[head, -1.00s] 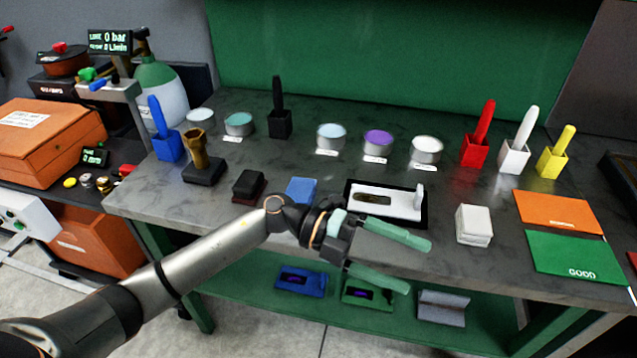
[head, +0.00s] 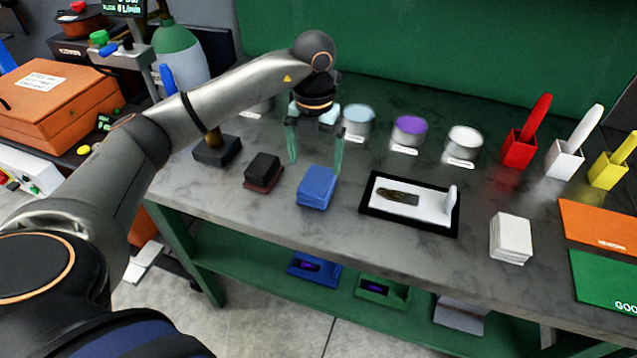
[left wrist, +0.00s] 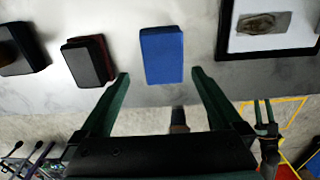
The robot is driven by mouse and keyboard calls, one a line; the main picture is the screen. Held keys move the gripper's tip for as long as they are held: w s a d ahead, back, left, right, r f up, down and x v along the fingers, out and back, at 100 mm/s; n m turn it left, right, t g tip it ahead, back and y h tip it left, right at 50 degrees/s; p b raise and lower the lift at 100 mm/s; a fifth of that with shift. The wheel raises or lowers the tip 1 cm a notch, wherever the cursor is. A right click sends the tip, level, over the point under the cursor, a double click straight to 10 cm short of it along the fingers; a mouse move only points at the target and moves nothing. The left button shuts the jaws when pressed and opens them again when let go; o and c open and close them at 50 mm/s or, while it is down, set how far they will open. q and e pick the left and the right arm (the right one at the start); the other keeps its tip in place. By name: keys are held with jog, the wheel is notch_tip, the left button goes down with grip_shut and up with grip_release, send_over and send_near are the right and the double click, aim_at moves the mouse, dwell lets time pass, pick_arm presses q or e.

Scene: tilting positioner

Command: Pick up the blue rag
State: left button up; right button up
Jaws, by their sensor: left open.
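The blue rag (head: 317,187) is a folded blue block lying on the grey workbench near its front edge. It also shows in the left wrist view (left wrist: 162,55), ahead of the fingers and between their lines. My left gripper (head: 315,162) points down over the bench, its two green fingers spread wide and empty. In the head view the fingertips are just behind and above the rag; the right finger appears close to the rag's far corner, and I cannot tell whether they touch. In the left wrist view (left wrist: 160,80) the fingertips are apart from it.
A black and dark red folded block (head: 263,170) lies left of the rag. A black-framed white tray (head: 376,218) with a dark piece lies to the right. A white folded stack (head: 511,238) is farther right. Several round tins stand behind, including a purple one (head: 410,130).

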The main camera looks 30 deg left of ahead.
aim_at(317, 179)
pick_arm(q)
jog(key=f, duration=0.5)
jog(key=f+p, duration=0.1)
jog(key=f, duration=0.1)
jog(key=shift+w+d+f, duration=0.1)
jog(key=shift+w+f, duration=0.15)
jog(key=shift+f, duration=0.1)
jog(key=shift+c, duration=0.2)
jog(key=c, duration=1.1)
jog(key=shift+c, duration=0.2)
jog(key=shift+r, duration=0.15)
